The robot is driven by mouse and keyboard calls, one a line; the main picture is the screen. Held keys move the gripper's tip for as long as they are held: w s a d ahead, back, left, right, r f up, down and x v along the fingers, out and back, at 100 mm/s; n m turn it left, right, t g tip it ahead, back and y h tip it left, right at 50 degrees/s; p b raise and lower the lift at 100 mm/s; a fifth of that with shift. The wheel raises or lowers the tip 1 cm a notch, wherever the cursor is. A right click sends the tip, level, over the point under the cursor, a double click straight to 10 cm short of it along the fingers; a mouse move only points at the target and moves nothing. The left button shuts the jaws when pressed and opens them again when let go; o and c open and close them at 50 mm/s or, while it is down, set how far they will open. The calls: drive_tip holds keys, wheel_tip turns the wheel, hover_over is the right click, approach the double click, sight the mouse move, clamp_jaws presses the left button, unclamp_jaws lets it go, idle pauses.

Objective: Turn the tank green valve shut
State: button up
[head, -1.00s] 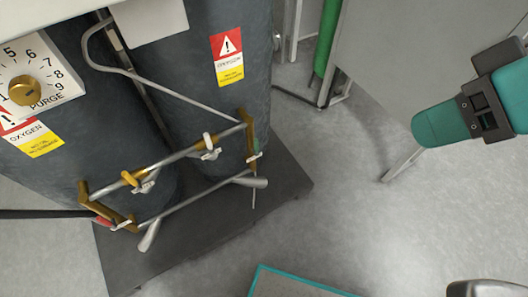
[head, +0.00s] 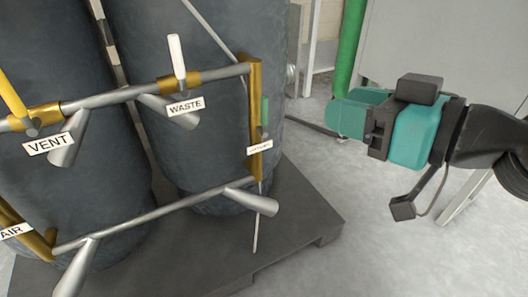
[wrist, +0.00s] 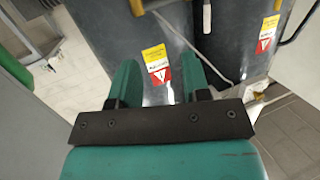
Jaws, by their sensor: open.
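The tank green valve shows in the head view as a small green handle (head: 265,112) on the right upright of the brass pipe frame (head: 256,75). It looks roughly upright. A small white tag (head: 259,147) hangs just below it, too small to read. My gripper (head: 334,113) is to the right of the handle, level with it in the picture and apart from it. In the wrist view my gripper's two teal fingers (wrist: 155,75) are spread with nothing between them. I cannot make out the green handle in the wrist view.
Dark tanks (head: 190,110) stand behind the pipes on a dark platform (head: 300,225). A yellow VENT handle (head: 12,95) and a white WASTE handle (head: 177,55) stick up at left.

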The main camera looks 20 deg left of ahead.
sight(267, 108)
wheel_tip(267, 108, down, 9)
drive_tip(key=w+a+t+b, duration=0.1)
drive_tip(key=w+t+b, duration=0.2)
drive_tip(key=b, duration=0.4)
drive_tip(key=shift+m+y, duration=0.4)
drive_tip(key=x, duration=1.6)
drive_tip(key=shift+a+p, duration=0.35)
drive_tip(key=shift+a, duration=0.1)
drive_tip(key=shift+s, duration=0.1)
clamp_jaws()
